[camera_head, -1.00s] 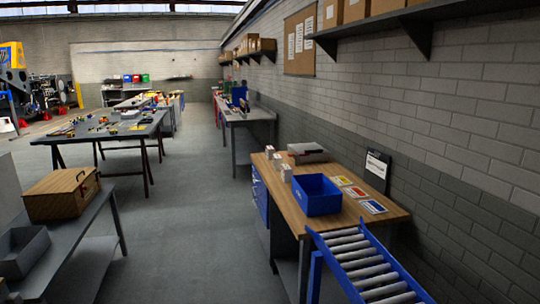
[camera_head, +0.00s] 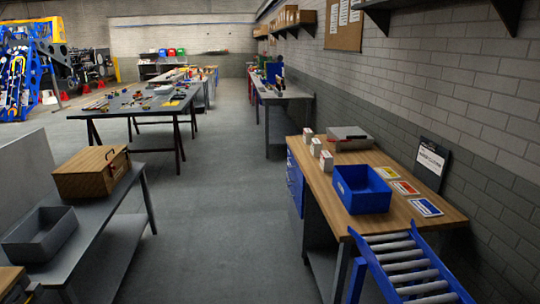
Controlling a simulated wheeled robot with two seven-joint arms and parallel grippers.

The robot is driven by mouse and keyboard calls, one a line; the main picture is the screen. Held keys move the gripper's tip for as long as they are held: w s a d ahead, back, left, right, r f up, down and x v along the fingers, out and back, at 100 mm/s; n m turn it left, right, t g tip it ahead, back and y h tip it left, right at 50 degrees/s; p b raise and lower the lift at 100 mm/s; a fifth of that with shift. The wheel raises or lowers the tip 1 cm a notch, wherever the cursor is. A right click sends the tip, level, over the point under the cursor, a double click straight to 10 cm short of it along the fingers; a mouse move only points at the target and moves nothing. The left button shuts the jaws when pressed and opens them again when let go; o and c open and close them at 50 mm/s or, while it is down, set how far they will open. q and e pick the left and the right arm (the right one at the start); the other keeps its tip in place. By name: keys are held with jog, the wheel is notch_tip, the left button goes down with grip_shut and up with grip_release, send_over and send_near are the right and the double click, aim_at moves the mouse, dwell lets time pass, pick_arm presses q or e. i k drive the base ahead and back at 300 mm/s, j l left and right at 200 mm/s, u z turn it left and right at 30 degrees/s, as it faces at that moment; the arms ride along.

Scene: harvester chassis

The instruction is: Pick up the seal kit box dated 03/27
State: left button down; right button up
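Several small white boxes stand in a row along the left side of the wood-topped bench (camera_head: 405,220) at the right. The nearest white box (camera_head: 326,161), a middle one (camera_head: 315,147) and a far one (camera_head: 307,134) all stand upright, apart from each other. They look like seal kit boxes, but any date on them is too small to read. Neither of my grippers is in view.
A blue bin (camera_head: 362,190), coloured cards (camera_head: 404,188) and a grey case (camera_head: 349,138) share the bench. A roller conveyor (camera_head: 408,266) adjoins its near end. A grey table (camera_head: 90,215) with a wooden box (camera_head: 91,172) stands left. The floor aisle (camera_head: 225,210) between is clear.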

aim_at(308, 133)
jog(key=i+u, duration=0.15)
jog(key=i, duration=2.5)
jog(key=i+z, duration=0.1)
jog(key=i, duration=0.45)
jog(key=i+j+z, duration=0.1)
jog(key=i, duration=0.5)
jog(key=i+j+z, duration=0.1)
jog(key=i, duration=0.45)
jog(key=i+j, duration=0.25)
jog(key=i, duration=0.3)
jog(key=i+j+z, duration=0.15)
jog(key=i+z, duration=0.25)
jog(key=i, duration=0.1)
